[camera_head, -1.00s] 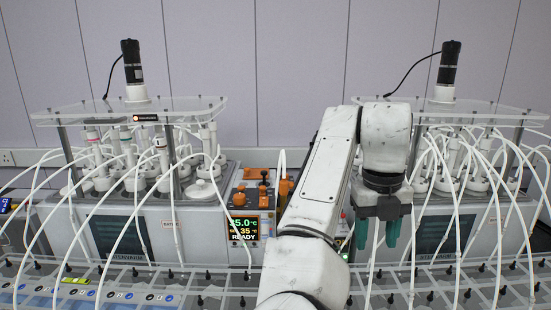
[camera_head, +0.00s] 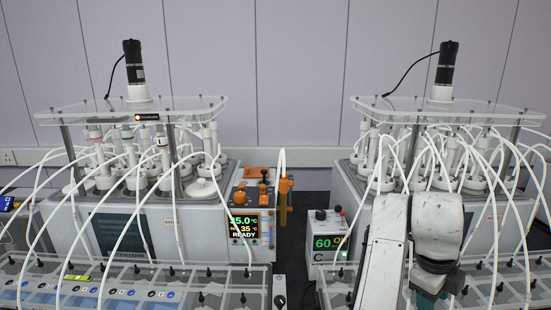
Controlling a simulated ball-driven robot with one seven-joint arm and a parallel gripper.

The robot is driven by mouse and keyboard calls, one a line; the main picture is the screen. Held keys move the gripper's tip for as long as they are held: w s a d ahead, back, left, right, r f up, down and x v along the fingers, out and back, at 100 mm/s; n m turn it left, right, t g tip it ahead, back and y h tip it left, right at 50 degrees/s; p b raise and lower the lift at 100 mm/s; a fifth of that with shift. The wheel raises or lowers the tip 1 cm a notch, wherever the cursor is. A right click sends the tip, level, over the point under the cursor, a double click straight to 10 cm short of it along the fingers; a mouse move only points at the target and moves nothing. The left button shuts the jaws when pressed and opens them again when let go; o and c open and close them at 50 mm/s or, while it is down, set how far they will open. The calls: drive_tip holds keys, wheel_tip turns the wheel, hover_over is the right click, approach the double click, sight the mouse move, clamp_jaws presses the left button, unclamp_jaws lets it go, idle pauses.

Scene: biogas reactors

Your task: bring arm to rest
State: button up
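My white arm (camera_head: 385,252) is low at the right front of the camera_head view. Its wrist bends over, and my gripper (camera_head: 430,297) points down at the bottom edge. The dark gripper body and a bit of teal show under the wrist. The fingertips are cut off or hidden, so I cannot tell how far apart they are. I see nothing held in the visible part.
Two reactor units, left (camera_head: 120,222) and right (camera_head: 345,190), carry white bottles, many tubes and clear top plates. Between them stand a controller reading 35.0 (camera_head: 250,225) and a box reading 60 (camera_head: 327,240). Clear tube racks (camera_head: 190,290) line the front; my arm overlaps the right one.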

drive_tip(key=s+d+f+n+t+h, duration=0.1)
drive_tip(key=s+d+f+n, duration=0.2)
drive_tip(key=s+f+n, duration=0.4)
drive_tip(key=s+d+f+n, duration=0.4)
drive_tip(key=s+f+n, duration=0.4)
drive_tip(key=s+a+f+n+y, duration=0.1)
drive_tip(key=s+a+f+n, duration=0.1)
drive_tip(key=s, duration=0.4)
drive_tip(key=s+a+f+n+y, duration=0.1)
drive_tip(key=s+a+f+n, duration=0.2)
drive_tip(key=s+a+n, duration=0.2)
drive_tip(key=s+a+f+n+y, duration=0.1)
drive_tip(key=s+a+f+n, duration=0.2)
drive_tip(key=s+n, duration=0.3)
drive_tip(key=shift+s+a+f+n+g+y, duration=0.15)
drive_tip(key=shift+s+a+n+g+y, duration=0.2)
drive_tip(key=shift+s, duration=0.65)
idle(2.3)
